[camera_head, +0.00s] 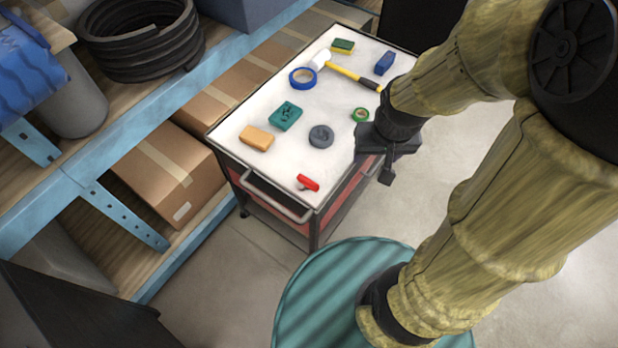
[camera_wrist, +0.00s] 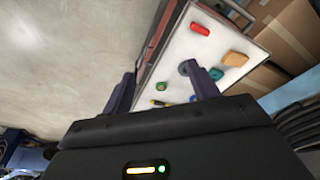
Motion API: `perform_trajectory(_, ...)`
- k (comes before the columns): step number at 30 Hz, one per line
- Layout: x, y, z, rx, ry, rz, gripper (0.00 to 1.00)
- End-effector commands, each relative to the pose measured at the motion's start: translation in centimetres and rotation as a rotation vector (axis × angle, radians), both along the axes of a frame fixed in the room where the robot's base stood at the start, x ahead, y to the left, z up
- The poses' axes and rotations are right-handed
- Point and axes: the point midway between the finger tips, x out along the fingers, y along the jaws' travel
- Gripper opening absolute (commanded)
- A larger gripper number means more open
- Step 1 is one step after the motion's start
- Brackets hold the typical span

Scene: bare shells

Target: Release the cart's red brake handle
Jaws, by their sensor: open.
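The red brake handle (camera_head: 308,183) sits at the near corner of the cart's white top (camera_head: 268,165). In the wrist view the red handle (camera_wrist: 200,29) shows near the top of the picture, beyond the fingertips. My gripper (camera_head: 387,165) hangs beside the cart's right edge, to the right of the handle and apart from it. In the wrist view my gripper (camera_wrist: 160,84) has its two fingers spread wide with nothing held between them. The cart's front push bar (camera_head: 275,200) runs just below the handle's corner.
On the cart lie an orange block (camera_head: 257,138), a teal block (camera_head: 285,116), a grey disc (camera_head: 321,136), a green tape roll (camera_head: 361,115), a blue tape roll (camera_head: 303,77) and a hammer (camera_head: 350,74). Shelving (camera_head: 75,185) with boxes stands left. Floor right of the cart is clear.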

Motion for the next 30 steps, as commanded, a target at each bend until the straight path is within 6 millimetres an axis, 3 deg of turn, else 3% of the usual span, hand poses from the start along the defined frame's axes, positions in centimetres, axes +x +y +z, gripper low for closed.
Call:
perform_trajectory(1,0.4,0.2,-0.3,0.004,0.005,-0.008,0.70)
perform_trajectory(5,2.3,1.5,-1.4,0.027,0.034,-0.076,0.95)
perform_trajectory(12,7.9,6.4,-6.2,0.074,0.128,-0.322,0.95)
perform_trajectory(18,11.2,11.3,-11.2,0.079,0.198,-0.537,0.95)
perform_trajectory(24,12.3,13.6,-13.5,0.073,0.222,-0.645,0.95)
perform_trajectory(30,12.4,13.6,-13.5,0.074,0.222,-0.653,0.95)
